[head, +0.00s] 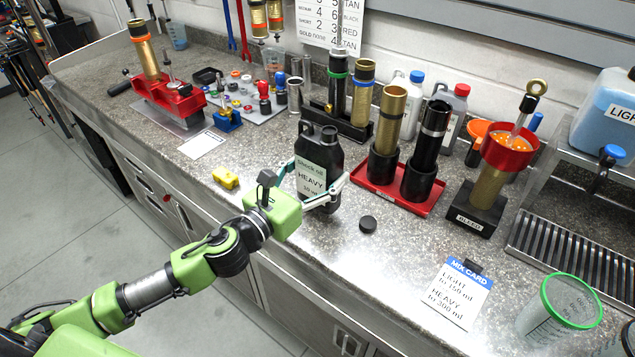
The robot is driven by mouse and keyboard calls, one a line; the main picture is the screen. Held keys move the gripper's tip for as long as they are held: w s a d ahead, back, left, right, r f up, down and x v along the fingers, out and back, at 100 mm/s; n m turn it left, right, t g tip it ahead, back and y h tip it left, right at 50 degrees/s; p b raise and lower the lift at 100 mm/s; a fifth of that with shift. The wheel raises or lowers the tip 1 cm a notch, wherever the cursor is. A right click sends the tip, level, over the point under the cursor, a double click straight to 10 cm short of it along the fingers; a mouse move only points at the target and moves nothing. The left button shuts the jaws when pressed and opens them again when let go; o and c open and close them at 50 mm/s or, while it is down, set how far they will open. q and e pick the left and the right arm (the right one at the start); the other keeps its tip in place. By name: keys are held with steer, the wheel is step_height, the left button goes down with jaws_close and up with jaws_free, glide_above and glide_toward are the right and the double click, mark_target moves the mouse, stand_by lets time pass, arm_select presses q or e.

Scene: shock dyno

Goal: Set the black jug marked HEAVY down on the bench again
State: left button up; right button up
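The black jug marked HEAVY (329,153) stands upright near the front middle of the bench (290,262), its white label facing me. Its neck is open. A black cap (368,224) lies on the bench to its right. My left gripper (313,187) reaches in from the left with its pale fingers on both sides of the jug's lower body, shut on it. The gripper partly hides the jug's base, so I cannot tell whether it touches the bench or hangs just above it. My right gripper is not in view.
A yellow block (226,178) lies to the left. The mix card (452,294) and a green-rimmed clear cup (560,312) are front right. Bare bench lies between cap and card.

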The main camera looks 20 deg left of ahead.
mark_target(309, 190)
arm_select(q)
steer(key=f, duration=0.3)
steer(key=shift+w+a, duration=0.15)
steer(key=shift+w, duration=0.05)
steer(key=shift+f, duration=0.25)
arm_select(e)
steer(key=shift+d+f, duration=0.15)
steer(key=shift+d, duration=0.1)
arm_select(q)
steer(key=shift+f, duration=0.15)
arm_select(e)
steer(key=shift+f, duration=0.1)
arm_select(q)
steer(key=o, duration=1.7)
steer(key=shift+f, duration=0.1)
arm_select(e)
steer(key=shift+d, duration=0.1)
